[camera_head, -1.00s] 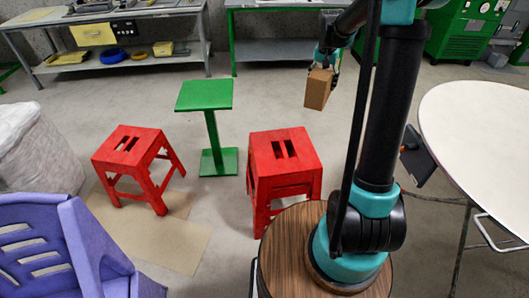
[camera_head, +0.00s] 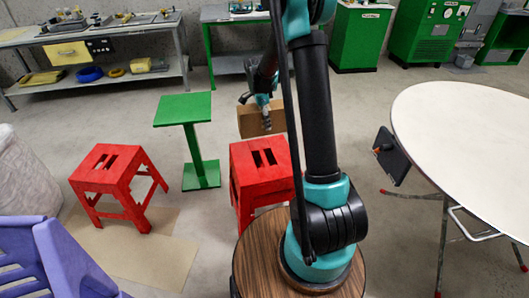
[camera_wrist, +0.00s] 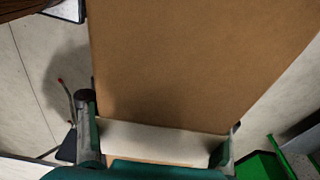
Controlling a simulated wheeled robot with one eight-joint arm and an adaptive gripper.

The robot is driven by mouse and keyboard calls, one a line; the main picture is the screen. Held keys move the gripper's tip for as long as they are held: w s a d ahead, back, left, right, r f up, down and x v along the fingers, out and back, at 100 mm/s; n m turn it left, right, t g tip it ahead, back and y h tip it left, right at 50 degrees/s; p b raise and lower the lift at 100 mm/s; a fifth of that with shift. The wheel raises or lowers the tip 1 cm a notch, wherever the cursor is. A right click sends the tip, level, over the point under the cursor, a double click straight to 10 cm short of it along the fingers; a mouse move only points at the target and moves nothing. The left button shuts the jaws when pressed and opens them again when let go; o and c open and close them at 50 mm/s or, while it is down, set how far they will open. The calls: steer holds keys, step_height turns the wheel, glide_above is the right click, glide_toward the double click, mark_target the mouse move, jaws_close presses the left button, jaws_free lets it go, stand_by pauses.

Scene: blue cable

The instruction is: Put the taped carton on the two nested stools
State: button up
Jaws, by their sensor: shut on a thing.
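The brown carton (camera_head: 252,123) is in my gripper (camera_head: 263,112), held in the air behind and just above the central red stools in the head view. In the wrist view the carton (camera_wrist: 190,65) fills the middle, between the two fingers of my gripper (camera_wrist: 158,140). A pale strip crosses it near the fingers; I cannot tell for sure that it is tape. The two nested red stools (camera_head: 262,178) stand upright at the centre, with a slotted top. My arm and the round wooden top hide part of their right side and lower legs.
A single red stool (camera_head: 118,178) stands at the left, and a green pedestal (camera_head: 184,110) stands between it and the nested pair. A purple chair (camera_head: 55,265) is at the front left. A white round table (camera_head: 470,150) is at the right. Workbenches line the back.

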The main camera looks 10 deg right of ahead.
step_height(320, 180, down, 17)
steer(key=shift+r, duration=0.15)
stand_by(0.4)
steer(key=o, duration=1.8)
